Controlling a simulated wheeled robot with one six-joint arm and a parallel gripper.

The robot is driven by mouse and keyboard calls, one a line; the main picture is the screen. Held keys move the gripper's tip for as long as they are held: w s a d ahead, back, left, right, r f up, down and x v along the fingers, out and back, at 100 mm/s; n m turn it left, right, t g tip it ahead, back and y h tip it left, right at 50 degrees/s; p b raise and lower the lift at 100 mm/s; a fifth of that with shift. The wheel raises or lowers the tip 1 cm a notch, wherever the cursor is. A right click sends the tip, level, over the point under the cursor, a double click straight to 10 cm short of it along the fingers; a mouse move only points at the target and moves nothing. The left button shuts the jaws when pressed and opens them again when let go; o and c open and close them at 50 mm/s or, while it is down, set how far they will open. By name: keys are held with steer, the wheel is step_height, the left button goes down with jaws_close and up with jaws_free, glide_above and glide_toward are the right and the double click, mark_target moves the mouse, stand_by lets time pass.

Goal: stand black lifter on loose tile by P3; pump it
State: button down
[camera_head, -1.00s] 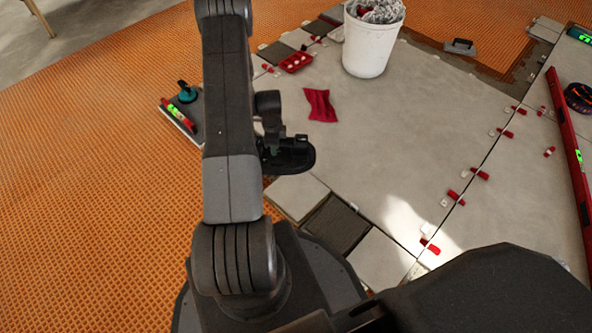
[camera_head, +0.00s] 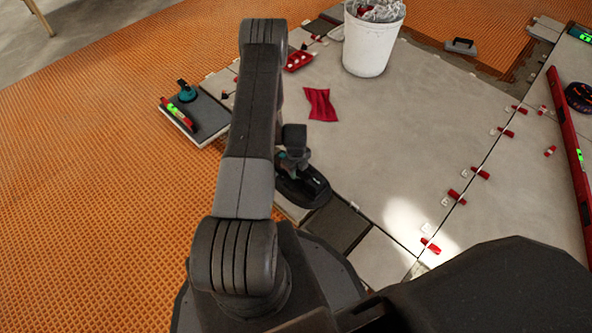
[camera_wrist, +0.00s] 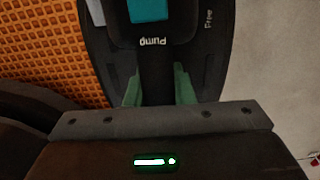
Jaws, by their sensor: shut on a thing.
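The black lifter (camera_head: 308,190) is an oval black pad with a handle; the words "Pump" and "Free" and a teal part show on the lifter in the wrist view (camera_wrist: 208,55). My gripper (camera_head: 293,160) is shut on its handle; the greenish fingers of my gripper show on both sides of the handle in the wrist view (camera_wrist: 158,90). The lifter is over a small light tile (camera_head: 293,212), mostly covered by it and my arm. I cannot tell whether pad and tile touch. No P3 mark is legible.
A red cloth (camera_head: 320,104) and white bucket (camera_head: 372,40) stand on the laid tiles. Red clips (camera_head: 456,196) line a joint. A tile with a teal-topped tool (camera_head: 187,92) and red level (camera_head: 178,115) is at left.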

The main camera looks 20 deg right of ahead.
mark_target(296, 180)
steer(key=shift+f+b, duration=0.95)
steer(key=shift+f, duration=1.6)
steer(key=shift+f+b, duration=0.8)
steer(key=shift+b, duration=0.5)
steer(key=c, duration=1.2)
jaws_free()
steer(key=shift+o, duration=0.2)
step_height(296, 180, up, 14)
steer(key=p, duration=0.5)
